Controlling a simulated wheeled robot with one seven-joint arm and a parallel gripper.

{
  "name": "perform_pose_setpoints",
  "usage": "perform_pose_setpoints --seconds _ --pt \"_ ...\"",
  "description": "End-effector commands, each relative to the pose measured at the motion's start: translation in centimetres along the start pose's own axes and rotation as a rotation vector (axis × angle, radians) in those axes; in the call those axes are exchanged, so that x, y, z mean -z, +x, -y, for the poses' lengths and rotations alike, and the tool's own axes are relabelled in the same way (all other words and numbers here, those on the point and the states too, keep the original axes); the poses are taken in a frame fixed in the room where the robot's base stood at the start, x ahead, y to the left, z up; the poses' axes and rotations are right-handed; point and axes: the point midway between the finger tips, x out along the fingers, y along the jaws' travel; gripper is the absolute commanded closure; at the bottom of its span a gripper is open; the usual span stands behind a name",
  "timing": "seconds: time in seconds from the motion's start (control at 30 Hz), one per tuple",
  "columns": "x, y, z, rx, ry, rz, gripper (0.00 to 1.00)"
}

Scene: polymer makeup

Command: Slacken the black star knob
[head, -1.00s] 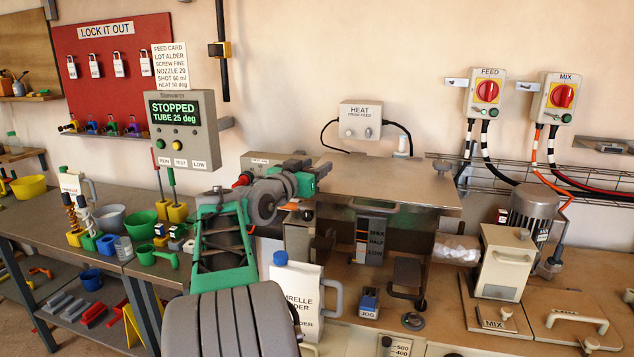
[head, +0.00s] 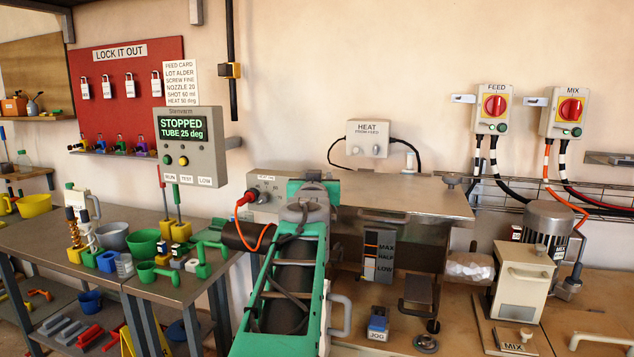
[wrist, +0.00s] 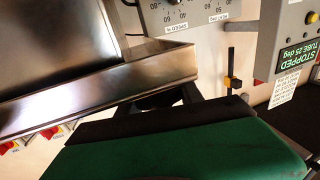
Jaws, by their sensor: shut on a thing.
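I cannot make out the black star knob for sure. A small dark knob (head: 452,181) stands at the right end of the metal lid; its shape is too small to tell. My gripper (head: 312,182) is by the left end of the lid, largely hidden behind my own arm. In the wrist view my green and black gripper body (wrist: 185,150) fills the bottom. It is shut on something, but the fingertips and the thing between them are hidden. The metal hopper side (wrist: 110,85) and a dial panel (wrist: 185,15) are beyond it.
The metal lid (head: 400,192) lies right of my arm, with a level gauge (head: 379,256) below it. An orange cable (head: 262,238) hangs close to my arm. The stopped display (head: 183,128) stands to the left. Cups and tools crowd the left bench (head: 130,293).

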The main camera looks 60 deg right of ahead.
Motion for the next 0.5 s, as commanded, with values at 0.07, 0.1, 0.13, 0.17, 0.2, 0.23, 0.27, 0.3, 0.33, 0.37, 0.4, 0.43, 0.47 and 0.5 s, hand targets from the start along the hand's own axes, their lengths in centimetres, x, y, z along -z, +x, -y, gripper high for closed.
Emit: perform_pose_setpoints --seconds 0.07,0.1,0.13,0.17,0.2,0.23,0.27,0.3,0.33,0.37,0.4,0.43,0.47,0.5 --pt "0.12 0.0 -0.01 0.0 0.001 -0.002 0.98" --pt "0.13 0.0 -0.01 0.0 0.001 -0.002 0.98" --pt "0.13 0.0 -0.01 -0.001 0.001 -0.002 0.98" --pt "0.13 0.0 -0.01 -0.001 0.001 -0.002 0.98" --pt "0.13 0.0 -0.01 -0.001 0.001 -0.003 0.98" --pt "0.14 0.0 -0.01 -0.001 0.001 -0.003 0.56" --pt "0.14 0.0 -0.01 -0.001 0.001 -0.003 0.54" --pt "0.13 0.0 -0.01 -0.001 0.001 -0.003 0.51" --pt "0.12 0.0 -0.01 -0.001 0.001 -0.002 0.48" --pt "0.11 0.0 -0.01 -0.001 0.001 -0.002 0.46" --pt "0.1 0.01 -0.01 -0.001 0.001 -0.002 0.42" --pt "0.09 0.01 -0.01 -0.001 0.001 -0.002 0.4" --pt "0.08 0.01 -0.01 -0.001 0.001 -0.002 0.38" --pt "0.07 0.01 -0.01 -0.001 0.001 -0.002 0.35"
